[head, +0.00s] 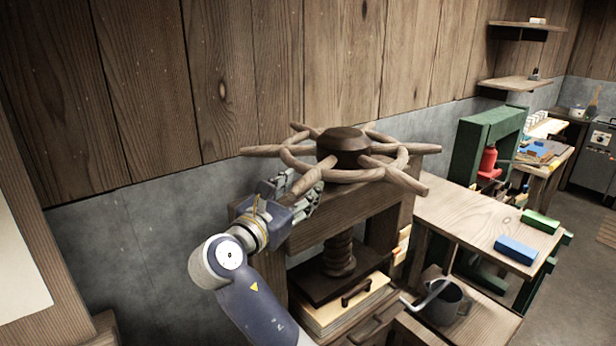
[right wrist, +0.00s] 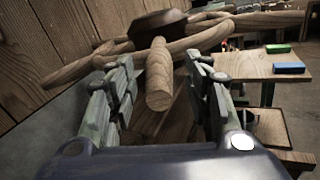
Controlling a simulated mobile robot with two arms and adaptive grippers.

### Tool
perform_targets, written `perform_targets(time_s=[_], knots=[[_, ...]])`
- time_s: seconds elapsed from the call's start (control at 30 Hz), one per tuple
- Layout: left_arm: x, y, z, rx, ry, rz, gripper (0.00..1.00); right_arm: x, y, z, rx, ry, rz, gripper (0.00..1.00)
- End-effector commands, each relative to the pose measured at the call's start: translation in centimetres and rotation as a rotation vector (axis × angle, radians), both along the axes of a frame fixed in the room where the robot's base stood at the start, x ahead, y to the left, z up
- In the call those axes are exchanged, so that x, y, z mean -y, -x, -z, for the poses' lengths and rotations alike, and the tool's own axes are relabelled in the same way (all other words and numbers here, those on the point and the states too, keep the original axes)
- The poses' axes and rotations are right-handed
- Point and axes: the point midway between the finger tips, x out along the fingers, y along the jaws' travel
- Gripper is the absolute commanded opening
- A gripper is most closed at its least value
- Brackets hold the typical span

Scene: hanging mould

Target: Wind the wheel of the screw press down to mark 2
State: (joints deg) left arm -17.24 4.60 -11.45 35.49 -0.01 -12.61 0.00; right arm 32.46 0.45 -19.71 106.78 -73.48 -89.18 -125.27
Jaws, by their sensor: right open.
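The screw press has a wooden wheel (head: 343,176) with several spoke handles and a dark hub (head: 343,140). Its thick wooden screw (head: 339,256) runs down to a dark pressing plate (head: 326,284) above a pale stack (head: 345,312). Small pale tags (head: 401,246) sit on the right post; their marks are too small to read. My right gripper (head: 298,192) is open at the wheel's near side. In the right wrist view, a handle's round end (right wrist: 159,82) lies between the open fingers (right wrist: 165,95), with gaps visible on both sides. My left gripper is not in view.
A wooden bench with a blue block (head: 516,250) and a green block (head: 540,221) stands to the right. A grey watering can (head: 443,303) stands low beside the press. A plank wall (head: 230,80) rises close behind the wheel. A green frame (head: 480,150) stands farther back.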

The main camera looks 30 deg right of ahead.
Motion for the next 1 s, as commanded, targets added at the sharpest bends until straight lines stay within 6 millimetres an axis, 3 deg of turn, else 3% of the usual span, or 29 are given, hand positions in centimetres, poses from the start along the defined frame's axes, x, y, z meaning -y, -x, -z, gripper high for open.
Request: perform_targets(time_s=[0.23,0.63,0.83,1.0], knots=[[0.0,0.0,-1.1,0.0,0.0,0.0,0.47,3.1,-1.8,-0.1,-0.002,0.001,0.001,0.46],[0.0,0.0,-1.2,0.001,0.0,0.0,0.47,3.8,-2.2,0.1,0.0,-0.002,-0.001,0.46],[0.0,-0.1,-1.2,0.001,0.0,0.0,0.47,3.8,-2.2,0.1,-0.001,-0.002,-0.001,0.03],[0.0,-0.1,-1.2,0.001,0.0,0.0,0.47,3.8,-2.2,0.1,-0.001,-0.002,0.0,0.0]])
